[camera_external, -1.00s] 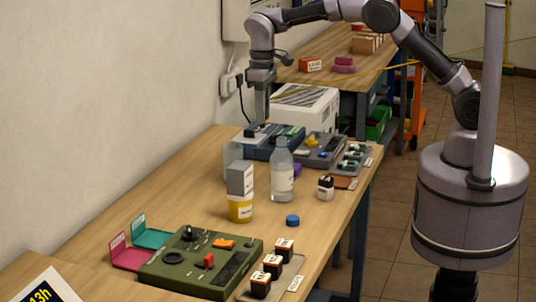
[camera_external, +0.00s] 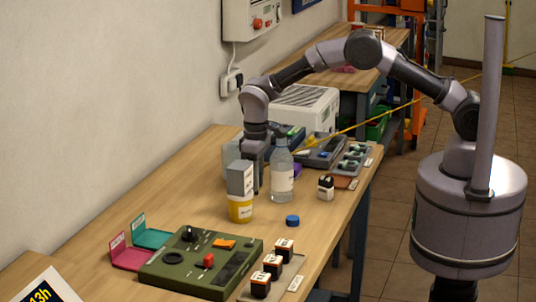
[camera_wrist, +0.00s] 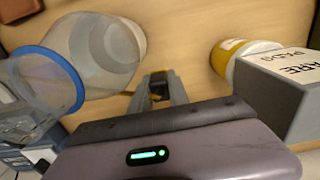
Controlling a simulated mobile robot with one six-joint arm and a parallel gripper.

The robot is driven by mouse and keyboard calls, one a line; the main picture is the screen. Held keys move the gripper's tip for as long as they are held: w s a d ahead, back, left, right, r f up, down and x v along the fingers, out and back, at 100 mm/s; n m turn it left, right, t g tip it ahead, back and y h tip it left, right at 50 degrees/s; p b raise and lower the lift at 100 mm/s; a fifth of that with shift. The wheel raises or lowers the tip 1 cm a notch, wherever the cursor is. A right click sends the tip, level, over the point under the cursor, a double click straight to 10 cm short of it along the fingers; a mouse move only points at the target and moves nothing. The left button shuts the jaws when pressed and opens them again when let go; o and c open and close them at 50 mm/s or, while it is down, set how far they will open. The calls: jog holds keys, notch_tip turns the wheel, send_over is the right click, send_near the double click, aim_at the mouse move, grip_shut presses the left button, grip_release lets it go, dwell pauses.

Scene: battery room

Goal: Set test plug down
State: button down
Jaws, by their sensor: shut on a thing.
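My gripper (camera_external: 257,186) is low over the wooden bench, beside the clear bottle and behind the grey box in the external view. In the wrist view my gripper (camera_wrist: 157,92) is shut on a small dark piece with a yellowish part, taken as the test plug (camera_wrist: 157,96). Most of the plug is hidden between the fingers. I cannot tell whether it touches the bench. In the external view the plug cannot be made out.
The clear bottle (camera_external: 282,178) stands close on the right. The grey box (camera_external: 240,178) sits on a yellow tub (camera_external: 240,211) close on the left. A blue cap (camera_external: 292,220) and a green control panel (camera_external: 200,262) lie nearer. Bare bench (camera_external: 165,190) lies left.

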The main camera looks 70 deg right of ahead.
jog(key=shift+f, duration=0.9)
jog(key=shift+f, duration=0.15)
jog(key=c, duration=1.3)
grip_release()
jog(key=shift+o, duration=0.2)
